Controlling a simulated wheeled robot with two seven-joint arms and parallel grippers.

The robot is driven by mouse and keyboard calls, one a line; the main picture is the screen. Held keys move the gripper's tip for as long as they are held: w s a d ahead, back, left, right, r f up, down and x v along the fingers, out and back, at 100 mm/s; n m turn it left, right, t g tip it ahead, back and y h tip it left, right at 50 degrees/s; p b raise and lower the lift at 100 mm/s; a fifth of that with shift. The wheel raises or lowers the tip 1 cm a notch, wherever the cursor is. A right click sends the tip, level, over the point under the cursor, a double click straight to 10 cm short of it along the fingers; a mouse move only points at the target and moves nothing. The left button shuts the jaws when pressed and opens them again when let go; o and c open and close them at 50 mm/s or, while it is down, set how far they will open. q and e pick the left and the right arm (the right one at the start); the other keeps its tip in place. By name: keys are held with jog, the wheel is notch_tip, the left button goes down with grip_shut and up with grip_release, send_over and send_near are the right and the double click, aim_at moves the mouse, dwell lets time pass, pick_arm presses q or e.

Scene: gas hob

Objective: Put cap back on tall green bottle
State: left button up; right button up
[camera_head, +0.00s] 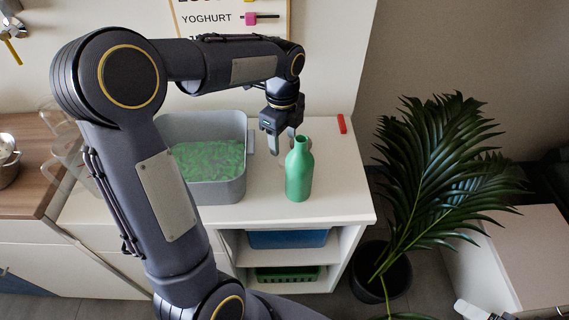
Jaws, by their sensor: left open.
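The tall green bottle (299,175) stands upright near the front right of the white cabinet top. Its mouth looks uncapped. My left gripper (283,148) points down just behind and to the left of the bottle's neck. Its fingers are apart, and one partly passes behind the bottle top. I cannot make out a cap; it may be hidden by the gripper, the bottle or my arm. What looks like part of my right gripper (472,309) shows at the bottom right edge, mostly cut off.
A grey bin (230,188) with green contents stands left of the bottle. A small red block (342,124) lies at the back right of the white top (335,195). A potted palm (440,170) stands to the right. Glass vessels (70,150) are partly behind my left arm.

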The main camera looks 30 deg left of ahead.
aim_at(284, 161)
pick_arm(q)
jog(key=shift+w+f+m, duration=0.25)
jog(key=shift+m, duration=0.05)
notch_tip(284, 161, down, 2)
jog(key=shift+f, duration=0.2)
jog(key=shift+w+a+f+b, duration=0.1)
jog(key=shift+f+b, duration=0.1)
jog(key=shift+f, duration=1.15)
jog(key=shift+w+f+b, duration=0.1)
jog(key=shift+f+b, duration=0.05)
jog(key=shift+f, duration=1.2)
